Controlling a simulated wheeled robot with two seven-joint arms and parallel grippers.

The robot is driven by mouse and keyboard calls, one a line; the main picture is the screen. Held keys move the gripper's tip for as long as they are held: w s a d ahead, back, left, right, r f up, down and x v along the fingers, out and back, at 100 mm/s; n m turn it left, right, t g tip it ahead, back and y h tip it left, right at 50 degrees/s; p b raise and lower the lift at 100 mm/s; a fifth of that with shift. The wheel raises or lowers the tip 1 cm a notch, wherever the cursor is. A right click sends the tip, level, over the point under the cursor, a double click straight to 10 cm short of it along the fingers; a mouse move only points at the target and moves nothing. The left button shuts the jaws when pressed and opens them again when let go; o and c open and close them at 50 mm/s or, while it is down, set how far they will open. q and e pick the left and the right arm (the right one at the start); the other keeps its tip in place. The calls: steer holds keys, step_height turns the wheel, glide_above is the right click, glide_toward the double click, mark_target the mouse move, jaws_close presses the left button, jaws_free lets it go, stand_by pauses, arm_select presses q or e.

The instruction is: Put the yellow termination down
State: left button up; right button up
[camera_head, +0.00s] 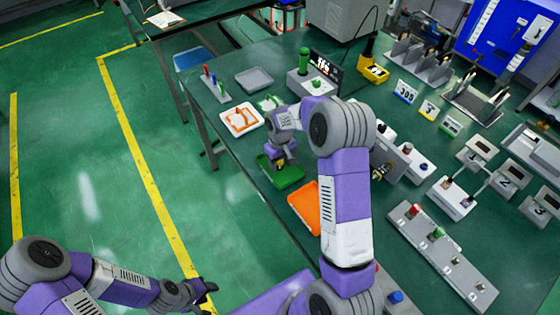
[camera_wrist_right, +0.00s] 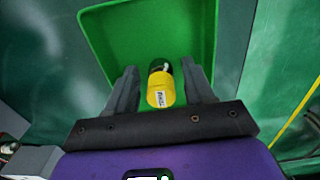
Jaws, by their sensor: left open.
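The yellow termination (camera_wrist_right: 161,90), with a dark end and a white label, is at the near part of a green tray (camera_wrist_right: 150,35) in the right wrist view. It lies between the fingers of my right gripper (camera_wrist_right: 160,75), with a gap showing on each side. The fingers look open. In the head view, my right gripper (camera_head: 281,163) is low over the green tray (camera_head: 290,177), and a bit of yellow shows by its tips. Whether the termination touches the tray floor is hard to tell. My left gripper (camera_head: 203,293) is open and empty, away from the table.
An orange tray (camera_head: 304,204) is beside the green one. A white tray with orange parts (camera_head: 240,118) and a grey tray (camera_head: 254,79) stand farther back. A connector strip (camera_head: 443,255) and numbered blocks (camera_head: 509,177) are at the right. Green floor lies left of the table.

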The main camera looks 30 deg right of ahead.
steer(key=shift+s+r, duration=0.1)
steer(key=shift+r, duration=0.05)
steer(key=shift+r, duration=0.1)
steer(key=shift+r, duration=0.25)
step_height(320, 180, up, 13)
steer(key=p, duration=0.3)
steer(key=shift+f, duration=0.15)
steer(key=shift+a+f, duration=0.1)
steer(key=shift+f, duration=0.05)
